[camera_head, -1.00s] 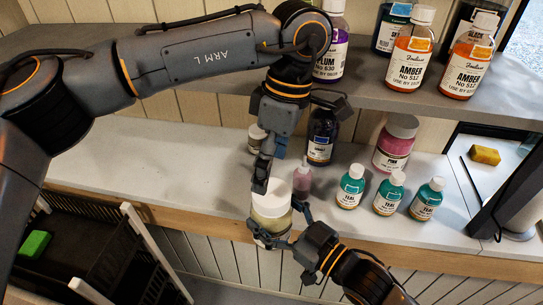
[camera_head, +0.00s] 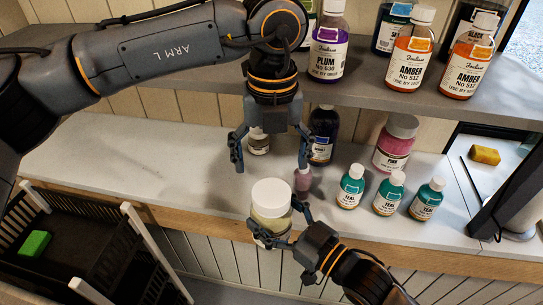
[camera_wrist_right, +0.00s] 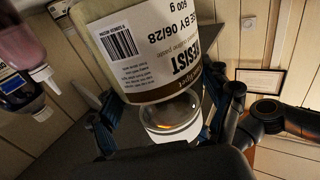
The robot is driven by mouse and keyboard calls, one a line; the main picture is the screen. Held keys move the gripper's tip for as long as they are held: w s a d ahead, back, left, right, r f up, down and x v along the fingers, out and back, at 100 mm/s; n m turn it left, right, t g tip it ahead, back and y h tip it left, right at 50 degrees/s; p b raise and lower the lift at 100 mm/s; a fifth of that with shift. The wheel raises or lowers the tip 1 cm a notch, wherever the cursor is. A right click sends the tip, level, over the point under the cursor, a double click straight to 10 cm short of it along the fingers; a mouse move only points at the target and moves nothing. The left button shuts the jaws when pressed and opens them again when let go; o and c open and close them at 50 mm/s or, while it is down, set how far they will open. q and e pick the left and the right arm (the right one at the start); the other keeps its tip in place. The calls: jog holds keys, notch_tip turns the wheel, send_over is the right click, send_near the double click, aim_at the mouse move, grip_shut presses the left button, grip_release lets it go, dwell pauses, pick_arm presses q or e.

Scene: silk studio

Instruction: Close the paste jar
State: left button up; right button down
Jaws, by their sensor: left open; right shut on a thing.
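The paste jar (camera_head: 270,224) is pale with a brown and white label, which shows close up in the right wrist view (camera_wrist_right: 150,50). A white lid (camera_head: 271,192) sits on top of it; I cannot tell how tightly it is seated. My right gripper (camera_head: 279,232) is shut around the lower part of the jar and holds it roughly upright by the counter's front edge. My left gripper (camera_head: 270,166) is open and empty above and behind the lid, fingers pointing down, apart from it.
Teal bottles (camera_head: 387,193), a pink jar (camera_head: 393,146), a dark bottle (camera_head: 322,137), a small jar (camera_head: 258,142) and a small pink bottle (camera_head: 303,181) stand on the counter (camera_head: 130,165). A shelf (camera_head: 400,98) with bottles is above. The counter's left side is clear.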

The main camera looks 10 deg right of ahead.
aim_at(272, 192)
pick_arm(q)
jog(key=shift+r+n, duration=0.1)
jog(key=shift+n, duration=0.6)
jog(key=shift+f, duration=4.05)
